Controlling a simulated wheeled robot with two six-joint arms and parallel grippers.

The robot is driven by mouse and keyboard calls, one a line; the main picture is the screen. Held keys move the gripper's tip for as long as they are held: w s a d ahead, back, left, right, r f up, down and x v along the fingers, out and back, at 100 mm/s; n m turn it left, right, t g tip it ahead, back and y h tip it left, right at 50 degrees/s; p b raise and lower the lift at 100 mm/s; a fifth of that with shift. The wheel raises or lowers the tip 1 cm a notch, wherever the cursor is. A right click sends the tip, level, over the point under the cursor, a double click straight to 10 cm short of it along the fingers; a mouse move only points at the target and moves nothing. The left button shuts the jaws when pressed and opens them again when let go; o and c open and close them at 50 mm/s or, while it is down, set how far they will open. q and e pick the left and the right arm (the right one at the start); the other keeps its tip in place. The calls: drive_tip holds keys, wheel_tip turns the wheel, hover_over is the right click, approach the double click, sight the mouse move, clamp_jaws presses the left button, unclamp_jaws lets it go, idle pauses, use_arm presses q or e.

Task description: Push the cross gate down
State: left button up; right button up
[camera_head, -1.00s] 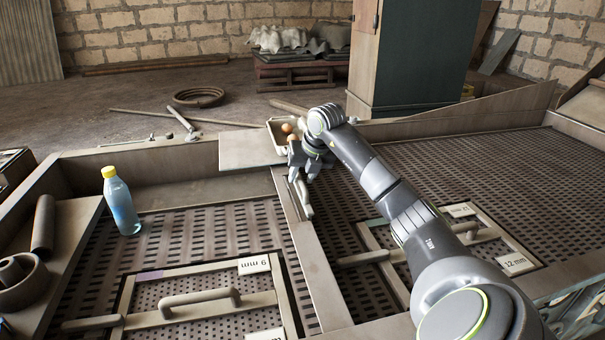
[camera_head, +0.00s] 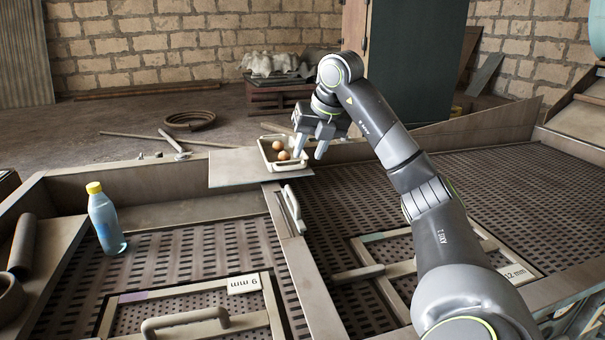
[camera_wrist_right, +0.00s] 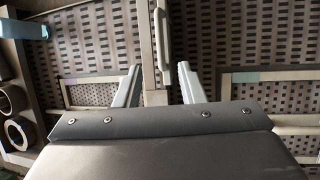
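The likely cross gate is the narrow divider (camera_head: 312,275) between the two perforated beds, with a pale bar handle (camera_head: 292,209) on it; I cannot tell how high it sits. In the right wrist view the handle (camera_wrist_right: 162,40) lies between and beyond the fingertips. My right gripper (camera_head: 311,151) is open and empty, its fingers apart above the far end of the divider, clear of the handle. It also shows open in the right wrist view (camera_wrist_right: 159,68). My left gripper is out of view.
A tray (camera_head: 268,151) with two brown eggs (camera_head: 284,155) sits on a flat board (camera_head: 228,168) near the right gripper. A blue bottle (camera_head: 105,222) with a yellow cap stands at left. Handled frames labelled 9 mm (camera_head: 244,284) and 12 mm (camera_head: 515,274) lie on the beds.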

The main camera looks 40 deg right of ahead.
drive_tip(key=shift+p+v, duration=0.7)
drive_tip(key=shift+v, duration=0.9)
drive_tip(key=shift+w+f, duration=0.1)
